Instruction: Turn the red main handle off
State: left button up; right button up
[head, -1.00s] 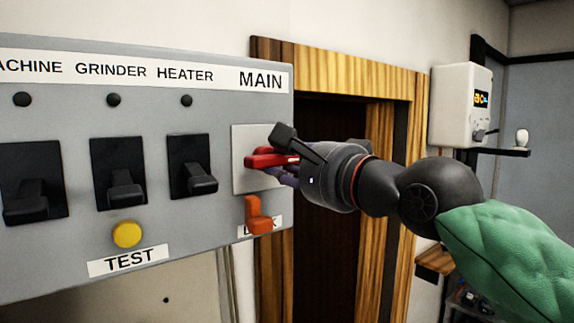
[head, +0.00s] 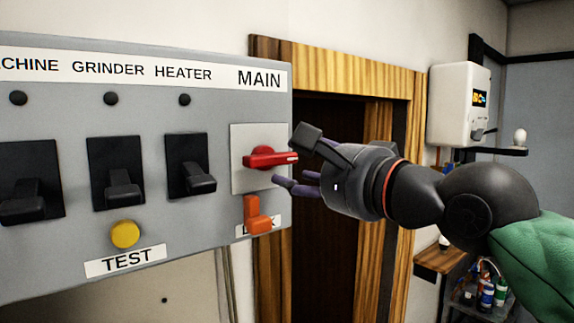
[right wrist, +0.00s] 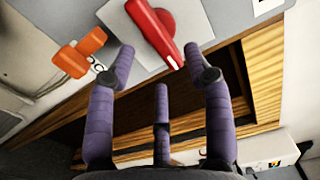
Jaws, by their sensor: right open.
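The red main handle (head: 270,157) sits on a pale square plate (head: 248,183) under the MAIN label, at the right end of the grey panel (head: 70,240). It lies about level, its end pointing right. My left gripper is out of view.
An orange lock piece (head: 257,217) sits just below the handle, close to my fingers. Black switches (head: 190,165) and a yellow TEST button (head: 125,234) are further left. A wooden door frame (head: 345,72) stands behind my gripper.

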jog(key=v, duration=0.8)
